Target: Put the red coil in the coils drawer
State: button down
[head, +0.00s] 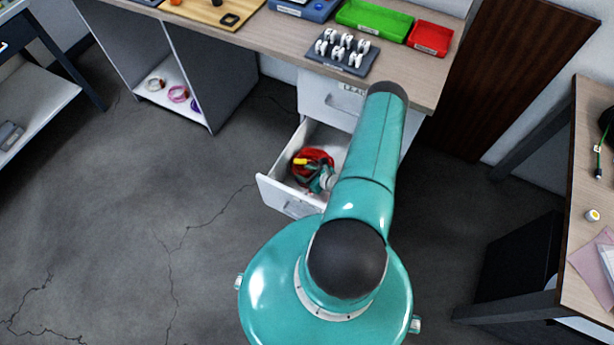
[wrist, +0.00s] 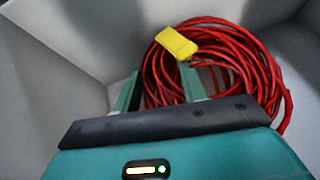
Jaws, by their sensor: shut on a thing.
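The red coil (head: 315,156) is a bundle of looped red cable with a yellow tag. It is inside the open white drawer (head: 279,192) below the workbench. In the wrist view the coil (wrist: 245,62) fills the upper middle and right, between the pale drawer walls (wrist: 50,60). My gripper (wrist: 160,86) reaches down into the drawer and is shut on the coil near the yellow tag (wrist: 177,43). In the head view my gripper (head: 320,181) is partly hidden by my arm. I cannot tell whether the coil rests on the drawer floor.
A closed drawer (head: 338,97) is above the open one. The workbench top (head: 283,32) holds a dark rack (head: 343,52), a green bin (head: 374,18) and a red bin (head: 430,38). A shelf at left (head: 164,90) holds other coils. Another table stands at right (head: 590,160).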

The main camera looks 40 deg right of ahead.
jog(key=shift+f, duration=1.45)
jog(key=c, duration=0.7)
grip_release()
